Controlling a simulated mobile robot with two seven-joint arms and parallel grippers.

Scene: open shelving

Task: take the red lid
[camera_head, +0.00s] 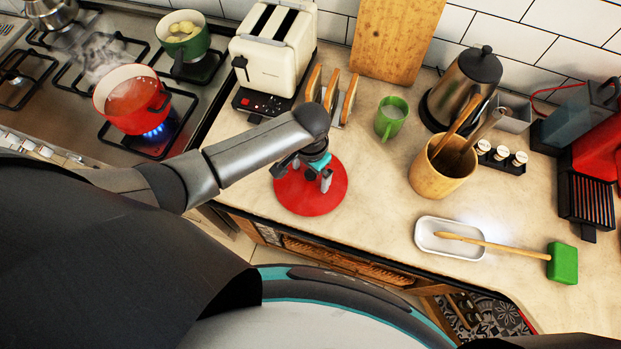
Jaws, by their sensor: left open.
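The red lid (298,195) is a flat round disc on the beige countertop, near its front edge, below the toaster. My left gripper (322,180) is over the lid, pointing down, with its jaws open around or just above the middle of the lid. The gripper covers the lid's centre, so I cannot tell whether the fingers touch a knob there. My right gripper is not in view.
A red pot (131,98) stands over a lit blue flame on the stove. A white toaster (273,48), a toast rack (331,95) and a green mug (391,117) are behind the lid. A wooden utensil holder (436,176) and a white spoon rest (428,238) are to the right.

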